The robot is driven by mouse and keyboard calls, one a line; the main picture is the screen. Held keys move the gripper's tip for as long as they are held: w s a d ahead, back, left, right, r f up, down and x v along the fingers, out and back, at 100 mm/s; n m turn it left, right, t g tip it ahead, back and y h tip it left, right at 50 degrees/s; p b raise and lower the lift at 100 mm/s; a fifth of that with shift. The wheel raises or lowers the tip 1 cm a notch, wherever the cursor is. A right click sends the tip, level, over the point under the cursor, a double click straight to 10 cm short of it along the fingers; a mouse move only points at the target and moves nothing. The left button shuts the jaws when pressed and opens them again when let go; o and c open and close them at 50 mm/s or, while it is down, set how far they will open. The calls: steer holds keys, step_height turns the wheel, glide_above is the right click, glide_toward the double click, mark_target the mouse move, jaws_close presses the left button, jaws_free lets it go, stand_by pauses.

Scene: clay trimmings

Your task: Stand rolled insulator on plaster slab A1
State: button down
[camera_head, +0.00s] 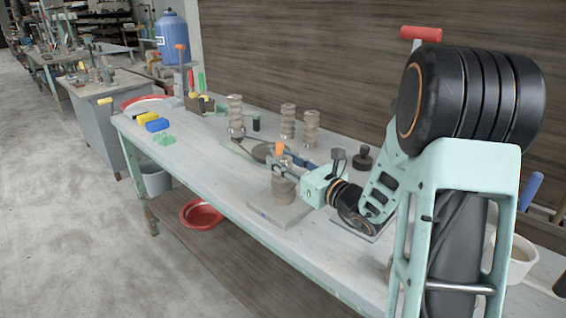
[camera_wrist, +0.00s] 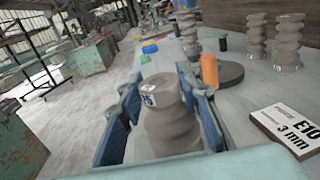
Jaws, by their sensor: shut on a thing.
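The rolled insulator (camera_head: 284,190) is a ribbed grey-brown clay piece, held upright over a flat grey slab (camera_head: 263,213) near the table's front edge. I cannot tell whether its foot touches the slab. In the wrist view the insulator (camera_wrist: 168,122) fills the space between the two blue fingers and bears a small white and blue label. My gripper (camera_head: 284,166) is shut on it, one finger on each side; it also shows in the wrist view (camera_wrist: 158,90). No marking on the slab is readable, and the slab is hidden in the wrist view.
Three similar insulators (camera_head: 235,115), (camera_head: 287,121), (camera_head: 310,128) stand farther back. A dark round disc (camera_wrist: 230,74) and an orange cylinder (camera_wrist: 209,70) are close beyond my gripper. Blue and yellow blocks (camera_head: 157,125) lie at far left.

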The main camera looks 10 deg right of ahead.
steer(key=shift+r, duration=0.2)
steer(key=c, duration=1.4)
jaws_free()
steer(key=shift+f, duration=0.25)
steer(key=shift+r, duration=0.25)
steer(key=v, duration=1.2)
steer(key=shift+f, duration=0.15)
